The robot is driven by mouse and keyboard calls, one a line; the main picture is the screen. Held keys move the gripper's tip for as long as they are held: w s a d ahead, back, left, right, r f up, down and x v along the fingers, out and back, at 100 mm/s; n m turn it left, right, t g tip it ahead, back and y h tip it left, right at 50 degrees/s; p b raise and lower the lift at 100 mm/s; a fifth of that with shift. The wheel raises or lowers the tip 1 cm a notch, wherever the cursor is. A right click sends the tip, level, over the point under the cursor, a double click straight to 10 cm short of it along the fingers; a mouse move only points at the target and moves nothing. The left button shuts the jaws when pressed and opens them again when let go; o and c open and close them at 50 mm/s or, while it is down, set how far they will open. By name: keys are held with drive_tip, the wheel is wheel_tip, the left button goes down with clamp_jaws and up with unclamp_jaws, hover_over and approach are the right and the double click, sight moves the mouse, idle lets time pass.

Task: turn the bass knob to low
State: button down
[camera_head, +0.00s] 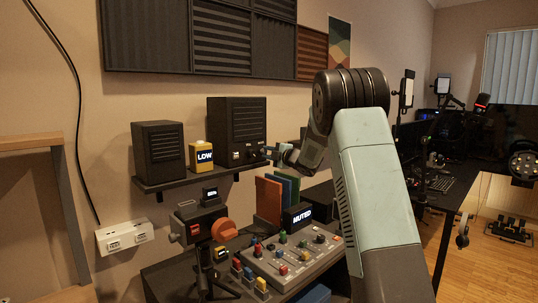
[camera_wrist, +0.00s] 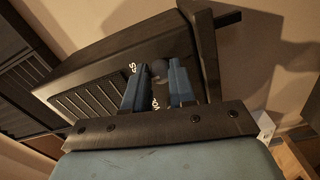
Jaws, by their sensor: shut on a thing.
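The large black speaker (camera_head: 237,125) stands on a wall shelf, with small knobs along its lower front. Its front also fills much of the wrist view (camera_wrist: 95,85). My gripper (camera_head: 272,153) reaches the speaker's lower right front from the right. In the wrist view my gripper (camera_wrist: 160,76) has its two blue fingers on either side of a small dark round knob (camera_wrist: 159,67), shut on it. White lettering beside the knob is partly hidden by the fingers. It looks like the bass knob; its pointer cannot be made out.
A yellow box with a lit "LOW" sign (camera_head: 204,157) and a smaller speaker (camera_head: 158,150) share the shelf (camera_head: 190,181). Below are a mixer (camera_head: 292,260), a "MUTED" sign (camera_head: 297,218), upright folders and a device with an orange knob (camera_head: 224,230).

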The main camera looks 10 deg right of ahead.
drive_tip(key=c, duration=1.3)
unclamp_jaws()
drive_tip(key=shift+a+f, duration=0.1)
drive_tip(key=shift+f, duration=0.25)
drive_tip(key=o, duration=0.4)
drive_tip(key=shift+r, duration=0.2)
drive_tip(key=shift+s, duration=0.1)
drive_tip(key=v, duration=1.3)
drive_tip(key=shift+s+d, duration=0.25)
